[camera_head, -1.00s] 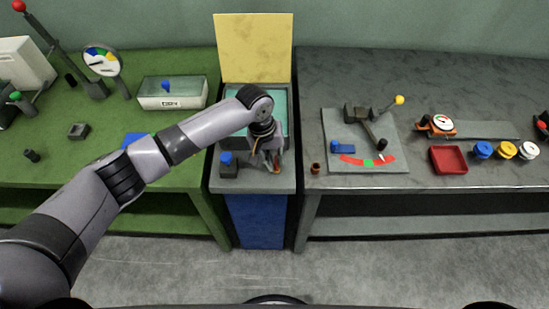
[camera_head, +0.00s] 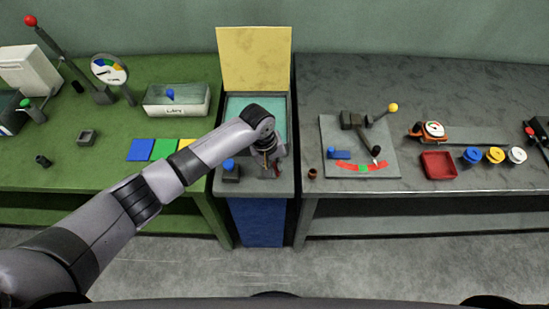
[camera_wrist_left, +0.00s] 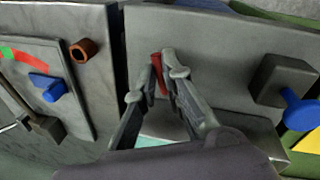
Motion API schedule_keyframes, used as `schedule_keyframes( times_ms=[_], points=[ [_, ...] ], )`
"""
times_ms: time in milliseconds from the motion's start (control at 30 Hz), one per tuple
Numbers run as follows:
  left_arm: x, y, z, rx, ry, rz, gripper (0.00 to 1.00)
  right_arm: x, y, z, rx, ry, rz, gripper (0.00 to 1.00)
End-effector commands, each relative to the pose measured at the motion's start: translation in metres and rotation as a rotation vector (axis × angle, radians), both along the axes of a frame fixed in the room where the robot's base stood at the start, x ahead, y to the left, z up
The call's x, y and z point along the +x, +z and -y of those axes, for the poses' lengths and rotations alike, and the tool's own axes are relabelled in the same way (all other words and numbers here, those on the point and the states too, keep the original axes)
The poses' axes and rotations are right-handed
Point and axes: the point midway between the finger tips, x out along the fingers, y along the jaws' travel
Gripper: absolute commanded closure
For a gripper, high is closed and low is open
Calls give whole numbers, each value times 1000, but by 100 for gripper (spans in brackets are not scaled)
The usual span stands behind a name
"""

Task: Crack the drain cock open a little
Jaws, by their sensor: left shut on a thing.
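The drain cock seems to be the small red lever (camera_wrist_left: 157,75) on the front ledge of the middle stand. In the left wrist view my left gripper (camera_wrist_left: 162,68) has its two fingers closed on either side of this red lever. In the head view my left gripper (camera_head: 270,167) is low over the ledge, partly hidden by its own wrist, and only a bit of red shows beside it. The cock's base is hidden. My right gripper is in neither view.
A dark block with a blue knob (camera_head: 230,171) stands on the same ledge, left of the gripper; it also shows in the left wrist view (camera_wrist_left: 285,82). A small brown cup (camera_head: 312,174) sits on the grey bench to the right. A yellow panel (camera_head: 254,60) stands behind.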

Motion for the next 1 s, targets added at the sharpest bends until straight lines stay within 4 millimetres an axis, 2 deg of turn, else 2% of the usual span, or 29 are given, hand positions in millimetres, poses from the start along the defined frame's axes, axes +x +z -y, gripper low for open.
schedule_keyframes(
  times_ms=[33, 100, 467, 500, 767, 1000],
  points=[
    [-1, 5, 1, -2, 27, -2, 100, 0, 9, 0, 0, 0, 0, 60],
    [0, 3, 1, -1, 52, -1, 100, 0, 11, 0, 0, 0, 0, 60],
    [0, 0, 1, -1, 66, 0, 100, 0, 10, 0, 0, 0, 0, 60],
    [0, 0, 1, -1, 66, 0, 88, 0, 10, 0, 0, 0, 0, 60],
    [0, 0, 1, -1, 65, 1, 70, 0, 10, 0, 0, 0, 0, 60],
    [0, 0, 0, 0, 65, 0, 70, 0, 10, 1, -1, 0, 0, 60]
  ],
)
